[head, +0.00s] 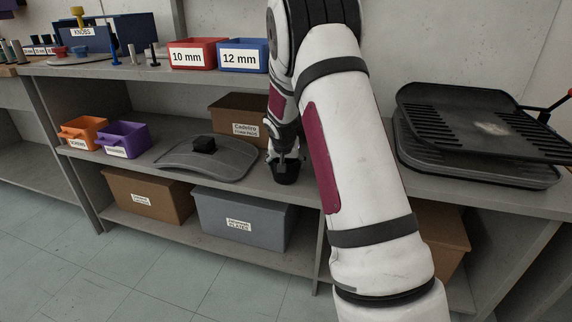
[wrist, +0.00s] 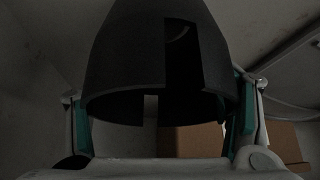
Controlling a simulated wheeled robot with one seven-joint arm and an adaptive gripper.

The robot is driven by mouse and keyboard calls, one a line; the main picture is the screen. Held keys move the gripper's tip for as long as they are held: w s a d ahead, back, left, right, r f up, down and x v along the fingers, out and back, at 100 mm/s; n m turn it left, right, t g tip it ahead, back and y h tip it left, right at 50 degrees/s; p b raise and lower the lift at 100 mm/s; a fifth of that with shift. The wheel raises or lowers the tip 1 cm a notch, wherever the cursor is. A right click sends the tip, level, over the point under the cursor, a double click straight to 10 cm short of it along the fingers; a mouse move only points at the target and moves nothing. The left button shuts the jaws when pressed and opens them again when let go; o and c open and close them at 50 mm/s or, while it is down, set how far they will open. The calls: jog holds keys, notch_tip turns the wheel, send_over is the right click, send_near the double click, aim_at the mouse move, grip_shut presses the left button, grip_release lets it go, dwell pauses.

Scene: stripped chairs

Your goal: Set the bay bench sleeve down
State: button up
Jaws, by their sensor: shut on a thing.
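The sleeve is a dark, hollow, flared cup-like piece with a slot cut in its side; it fills the upper middle of the wrist view (wrist: 145,62). In the head view the sleeve (head: 285,175) shows small and dark under my gripper (head: 285,158). My gripper is shut on it, with teal finger pads on either side in the wrist view (wrist: 163,115). The sleeve is low at the middle shelf (head: 240,185), near its front edge. I cannot tell whether it touches the board.
A brown carton (head: 238,120) stands behind the sleeve. A grey curved panel (head: 207,158) lies to its left, beyond it purple (head: 123,140) and orange (head: 83,130) bins. Red (head: 193,53) and blue (head: 243,55) bins stand above. Black slatted trays (head: 480,130) are stacked at right.

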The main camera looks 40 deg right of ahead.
jog(key=shift+f, duration=0.1)
jog(key=o, duration=1.2)
jog(key=shift+c, duration=0.2)
jog(key=p+v, duration=0.3)
jog(key=v, duration=0.9)
